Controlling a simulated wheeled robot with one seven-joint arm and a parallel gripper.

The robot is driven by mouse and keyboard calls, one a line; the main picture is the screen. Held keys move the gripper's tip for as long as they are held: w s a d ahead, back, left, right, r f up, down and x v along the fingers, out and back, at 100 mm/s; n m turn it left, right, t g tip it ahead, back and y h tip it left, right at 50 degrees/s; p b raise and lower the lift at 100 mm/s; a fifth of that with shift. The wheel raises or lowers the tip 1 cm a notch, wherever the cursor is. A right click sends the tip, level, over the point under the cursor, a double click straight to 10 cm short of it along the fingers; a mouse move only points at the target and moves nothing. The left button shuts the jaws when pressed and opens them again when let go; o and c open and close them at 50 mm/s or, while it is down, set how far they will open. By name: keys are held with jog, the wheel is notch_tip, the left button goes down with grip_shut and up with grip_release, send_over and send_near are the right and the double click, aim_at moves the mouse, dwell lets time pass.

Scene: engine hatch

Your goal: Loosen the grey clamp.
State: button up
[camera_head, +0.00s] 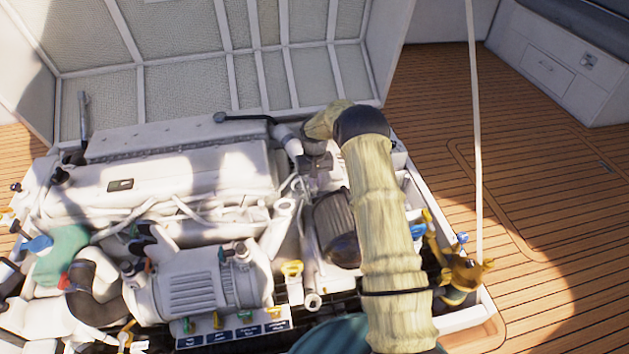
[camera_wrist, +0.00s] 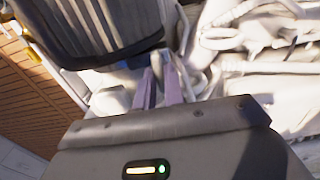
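I cannot make out the grey clamp for certain in either view. In the wrist view my gripper (camera_wrist: 160,84) has two purple fingers close together, pointing down among pale engine parts beside the black ribbed canister (camera_wrist: 90,25). Something greyish shows at the narrow gap between the fingertips, but I cannot tell whether they touch it. In the head view my sleeved arm reaches over the right side of the engine. The fingertips are hidden there, and the same black ribbed canister (camera_head: 335,228) stands just left of the arm.
The white engine (camera_head: 190,180) fills the hatch, with hoses and pipes around it. The raised hatch lid (camera_head: 210,60) stands behind. Yellow, green and blue handles line the front, above a labelled panel (camera_head: 232,337).

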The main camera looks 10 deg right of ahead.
jog(key=shift+r+n+p, duration=0.1)
jog(key=shift+n+p, duration=0.25)
jog(key=shift+n, duration=0.15)
grip_shut()
jog(key=shift+n+p, duration=0.55)
jog(key=shift+n, duration=0.35)
jog(key=n+p, duration=0.1)
jog(key=n, duration=0.3)
jog(key=shift+n, duration=0.3)
jog(key=n+p, duration=0.1)
jog(key=n, duration=0.3)
jog(key=shift+n+p, duration=0.4)
jog(key=shift+n, duration=1.5)
jog(key=o, duration=0.7)
grip_release()
